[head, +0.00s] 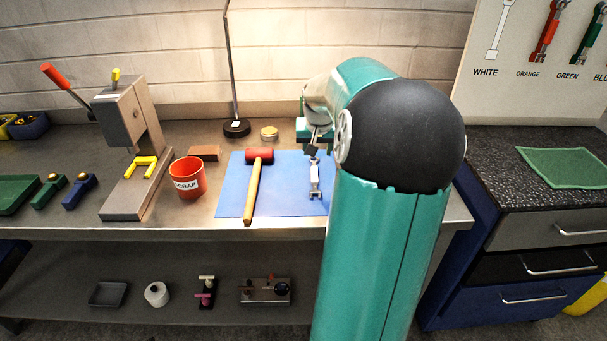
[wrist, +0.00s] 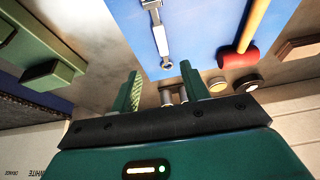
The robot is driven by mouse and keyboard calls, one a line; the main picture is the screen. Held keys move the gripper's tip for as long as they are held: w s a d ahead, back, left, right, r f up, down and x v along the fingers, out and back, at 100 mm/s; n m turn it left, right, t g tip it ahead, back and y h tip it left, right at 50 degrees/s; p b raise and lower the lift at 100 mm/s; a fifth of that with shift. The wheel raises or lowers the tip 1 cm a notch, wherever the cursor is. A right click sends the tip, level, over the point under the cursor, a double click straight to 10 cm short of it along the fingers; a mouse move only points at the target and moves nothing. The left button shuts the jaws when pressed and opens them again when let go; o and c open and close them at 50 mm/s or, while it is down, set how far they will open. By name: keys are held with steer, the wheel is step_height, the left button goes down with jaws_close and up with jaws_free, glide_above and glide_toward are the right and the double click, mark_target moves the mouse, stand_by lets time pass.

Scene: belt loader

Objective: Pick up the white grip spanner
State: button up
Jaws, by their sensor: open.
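The white grip spanner (head: 315,178) lies on the blue mat (head: 232,187), beside the hammer. In the wrist view the spanner (wrist: 159,32) runs from the top edge down to its ring end, near the gap between my fingertips. My gripper (head: 314,143) is over the far end of the spanner in the head view, partly hidden by my arm. In the wrist view my gripper (wrist: 159,68) is open, with green fingers apart and nothing between them. I cannot tell its height above the mat.
A red-headed hammer (head: 254,190) lies left of the spanner. A red scrap cup (head: 188,178), a brown block (head: 204,153), a lamp base (head: 237,128) and a lever press (head: 130,130) stand farther left. A tool board (head: 540,50) rises at right.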

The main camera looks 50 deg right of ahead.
glide_above(315, 175)
steer(key=s+a, duration=0.2)
step_height(315, 175, down, 8)
steer(key=shift+s+r, duration=0.15)
steer(key=shift+r, duration=0.1)
steer(key=shift+w+x, duration=0.15)
steer(key=shift+x, duration=1.25)
steer(key=shift+w+x, duration=0.15)
steer(key=shift+x, duration=1.25)
steer(key=shift+a, duration=0.1)
steer(key=shift+r, duration=0.1)
jaws_close()
